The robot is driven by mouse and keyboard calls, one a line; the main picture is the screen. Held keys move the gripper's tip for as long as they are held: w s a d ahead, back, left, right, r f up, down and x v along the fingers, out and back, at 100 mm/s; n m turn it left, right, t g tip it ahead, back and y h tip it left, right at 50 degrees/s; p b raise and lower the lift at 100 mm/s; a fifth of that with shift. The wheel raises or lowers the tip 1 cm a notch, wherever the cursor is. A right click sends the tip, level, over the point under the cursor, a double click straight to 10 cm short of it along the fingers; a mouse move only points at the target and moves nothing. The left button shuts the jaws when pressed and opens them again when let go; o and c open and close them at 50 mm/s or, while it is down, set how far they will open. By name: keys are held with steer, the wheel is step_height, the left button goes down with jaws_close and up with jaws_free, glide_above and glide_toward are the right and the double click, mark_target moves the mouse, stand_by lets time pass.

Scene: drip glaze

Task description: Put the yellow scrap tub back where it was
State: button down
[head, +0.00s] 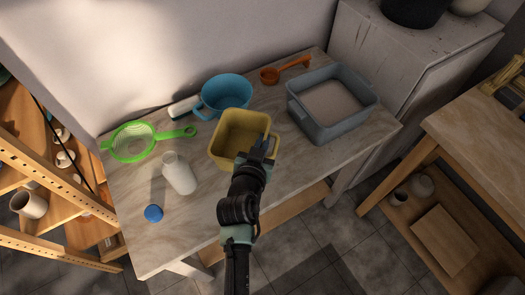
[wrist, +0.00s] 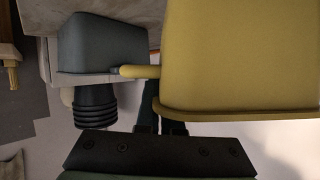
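The yellow scrap tub (head: 232,155) is upright at the middle of the table in the head view. It seems to hold nothing, though my arm covers part of its near right side. In the wrist view its outer wall (wrist: 240,55) fills the upper right, upside down, with a yellow tab sticking out to the left. My gripper (head: 266,144) is at the tub's right wall, pointing down. In the wrist view the dark fingers (wrist: 160,122) sit close together on either side of the wall at the rim, the tips hidden. I cannot tell whether the tub touches the table.
A blue pot (head: 226,93) stands just behind the tub and a grey basin (head: 331,102) to its right.

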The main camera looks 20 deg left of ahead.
steer(key=shift+f+b, duration=0.4)
steer(key=shift+f, duration=1.55)
steer(key=shift+f, duration=0.1)
steer(key=c, duration=1.5)
jaws_free()
steer(key=shift+f+b, duration=0.1)
steer(key=shift+b, duration=0.2)
steer(key=o, duration=0.4)
steer(key=shift+s+r+p, duration=0.1)
steer(key=shift+r+p, duration=0.2)
steer(key=shift+p, duration=0.05)
steer(key=b+v, duration=0.1)
steer(key=v, duration=1)
steer(key=shift+s+d, duration=0.15)
steer(key=shift+s, duration=0.25)
